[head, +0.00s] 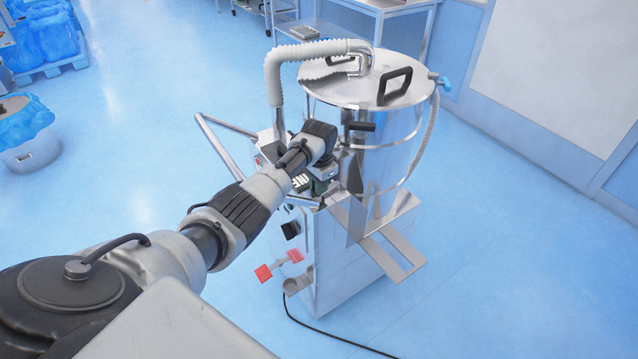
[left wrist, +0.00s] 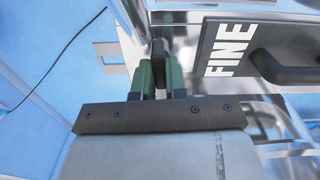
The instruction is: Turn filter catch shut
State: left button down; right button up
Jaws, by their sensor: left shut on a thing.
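A steel vacuum machine (head: 385,155) with a round lid stands in the middle of the head view. My left gripper (head: 326,183) reaches its near side. In the left wrist view the green fingers of my left gripper (left wrist: 160,78) are closed around a dark upright piece, the filter catch (left wrist: 158,50). The catch stands at the left edge of a dark plate marked FINE (left wrist: 232,50), which carries a black handle (left wrist: 285,68). In the head view my gripper and wrist hide the catch. My right gripper is not in view.
A tubular push bar (head: 225,145) juts out left of the machine, near my left arm. A black cable (head: 330,335) lies on the floor. Open floor is at right.

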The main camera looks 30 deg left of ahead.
pick_arm(q)
jog(key=n+p, duration=0.2)
jog(key=n, duration=0.1)
jog(key=shift+r, duration=0.15)
jog(key=n+p, duration=0.1)
jog(key=n, duration=0.3)
jog(key=shift+a+n+p, duration=0.1)
jog(key=shift+n+p, duration=0.25)
jog(key=shift+n, duration=0.05)
jog(key=n+p, duration=0.1)
jog(key=n, duration=0.3)
jog(key=n+p, duration=0.1)
jog(key=n, duration=0.4)
jog(key=shift+s+a, duration=0.1)
jog(key=shift+a, duration=0.05)
jog(key=shift+n, duration=0.3)
jog(key=c, duration=1.2)
grip_release()
jog(key=shift+o, duration=0.2)
notch_tip(320, 180, up, 6)
jog(key=p, duration=0.2)
jog(key=shift+p, duration=0.3)
jog(key=shift+r, duration=2.3)
